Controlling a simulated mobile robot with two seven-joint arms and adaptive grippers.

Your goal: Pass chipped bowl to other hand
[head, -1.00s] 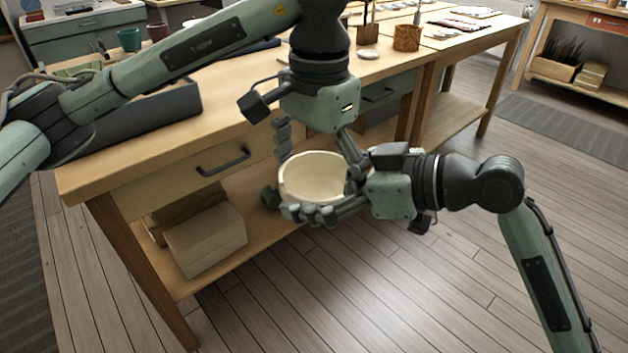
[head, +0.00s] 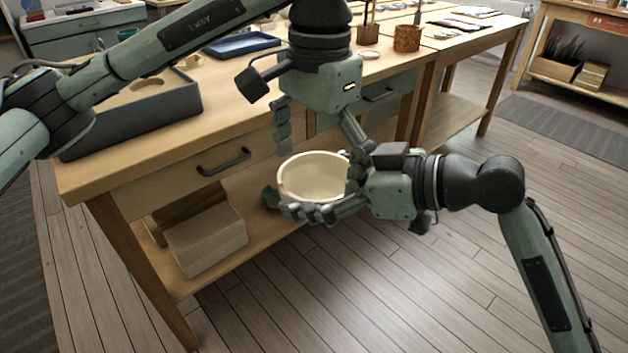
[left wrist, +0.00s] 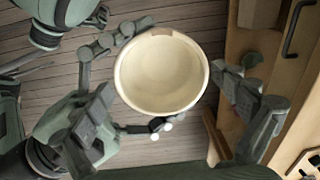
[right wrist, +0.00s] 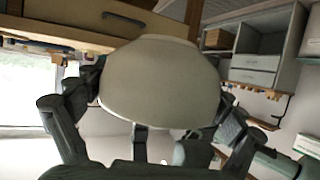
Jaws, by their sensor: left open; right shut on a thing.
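The chipped bowl (head: 312,178) is cream coloured, upright and held in the air in front of the workbench. In the left wrist view the bowl (left wrist: 161,72) shows its open top, with a tan patch on its rim. My right gripper (head: 318,212) is shut on the bowl from the right. In the right wrist view the bowl's outside (right wrist: 160,85) fills the space between its fingers. My left gripper (head: 318,140) is above the bowl, pointing down, open, with its fingers apart on either side. Part of the bowl's right side is hidden by fingers.
The wooden workbench (head: 250,95) stands just behind the bowl, with a drawer (head: 190,180) and a lower shelf holding a pale box (head: 205,240). A dark tray (head: 140,115) and a blue tray (head: 240,44) lie on its top. The floor in front is clear.

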